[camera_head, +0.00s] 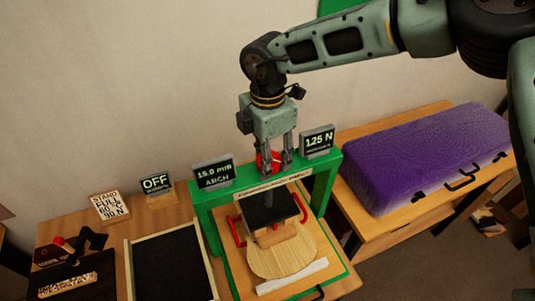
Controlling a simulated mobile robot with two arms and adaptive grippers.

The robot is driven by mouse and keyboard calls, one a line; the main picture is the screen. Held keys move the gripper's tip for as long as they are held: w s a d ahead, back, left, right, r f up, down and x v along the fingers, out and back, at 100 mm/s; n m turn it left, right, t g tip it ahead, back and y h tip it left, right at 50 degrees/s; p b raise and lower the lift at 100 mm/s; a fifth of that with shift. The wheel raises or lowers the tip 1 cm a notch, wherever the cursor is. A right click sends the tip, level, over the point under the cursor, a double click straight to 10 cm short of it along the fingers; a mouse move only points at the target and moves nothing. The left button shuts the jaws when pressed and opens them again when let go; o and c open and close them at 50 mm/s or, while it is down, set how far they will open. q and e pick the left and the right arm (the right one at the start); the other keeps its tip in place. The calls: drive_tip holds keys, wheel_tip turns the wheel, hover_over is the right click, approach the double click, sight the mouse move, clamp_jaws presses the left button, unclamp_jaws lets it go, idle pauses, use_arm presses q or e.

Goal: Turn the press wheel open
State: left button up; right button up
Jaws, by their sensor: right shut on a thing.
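The green press (203,207) stands on the wooden bench, with its frame around a black press plate (271,208). The red press wheel (268,160) sits on top of the frame, partly hidden by my fingers. My right gripper (275,168) points straight down and is shut on the wheel. Under the plate are a wooden block (276,236) and a pale rounded wooden plate (283,262). Red handles (237,231) show beside the press plate. My left gripper is not in view.
Displays reading "15.0 mm ARCH" (213,173) and "125 N" (318,141) flank the wheel. An "OFF" display (156,184) and a sign (110,206) stand left. A black-lined tray (170,268) is in front. A purple case (425,155) lies on the right table.

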drive_tip(key=c, duration=0.4)
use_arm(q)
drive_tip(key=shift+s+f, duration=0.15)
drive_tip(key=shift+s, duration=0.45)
use_arm(e)
drive_tip(key=shift+o, duration=0.2)
